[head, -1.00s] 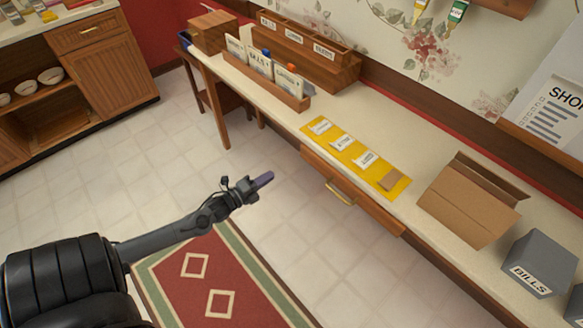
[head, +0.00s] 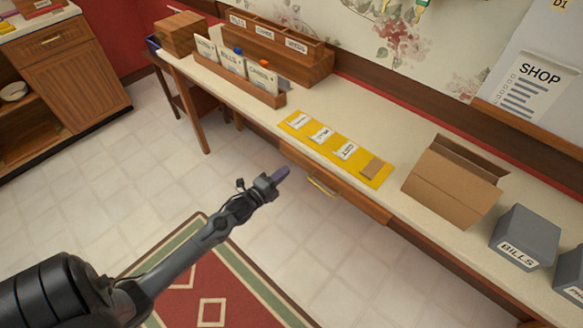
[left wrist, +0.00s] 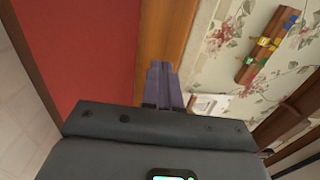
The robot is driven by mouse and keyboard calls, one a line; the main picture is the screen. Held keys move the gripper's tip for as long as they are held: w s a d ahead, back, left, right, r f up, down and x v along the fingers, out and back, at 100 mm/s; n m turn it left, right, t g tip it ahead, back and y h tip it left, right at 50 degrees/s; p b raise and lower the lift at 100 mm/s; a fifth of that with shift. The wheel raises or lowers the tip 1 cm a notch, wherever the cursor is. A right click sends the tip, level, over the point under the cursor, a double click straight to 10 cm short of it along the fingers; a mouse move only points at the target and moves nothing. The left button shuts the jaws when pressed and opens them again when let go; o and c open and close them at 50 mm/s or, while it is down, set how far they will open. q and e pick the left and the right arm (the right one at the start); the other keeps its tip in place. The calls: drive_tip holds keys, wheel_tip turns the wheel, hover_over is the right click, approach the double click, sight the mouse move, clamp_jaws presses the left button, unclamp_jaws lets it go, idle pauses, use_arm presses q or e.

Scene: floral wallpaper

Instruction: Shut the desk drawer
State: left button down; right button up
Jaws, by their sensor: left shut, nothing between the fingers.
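The desk drawer (head: 352,201) is a wooden front with a brass handle (head: 322,187) under the pale top of the desk (head: 310,95) in the head view. Its front appears to stand slightly out from the desk edge; how far is hard to tell. My left gripper (head: 283,173) is just left of the handle in the picture, over the floor side of the desk. Its purple fingers are shut and empty, and look apart from the drawer. They also show in the left wrist view (left wrist: 161,80), pointing away from the camera. My right gripper is out of view.
On the desk are a yellow mat (head: 330,147) with labelled cards, a letter rack (head: 237,77), an open cardboard box (head: 450,185) and a grey bills box (head: 525,238). A red rug (head: 215,285) lies on the floor. Open floor lies before the drawer.

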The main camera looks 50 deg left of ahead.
sight(298, 160)
use_arm(q)
drive_tip(key=shift+w+a+b, duration=0.2)
drive_tip(key=shift+w+b, duration=0.4)
drive_tip(key=shift+w, duration=1.7)
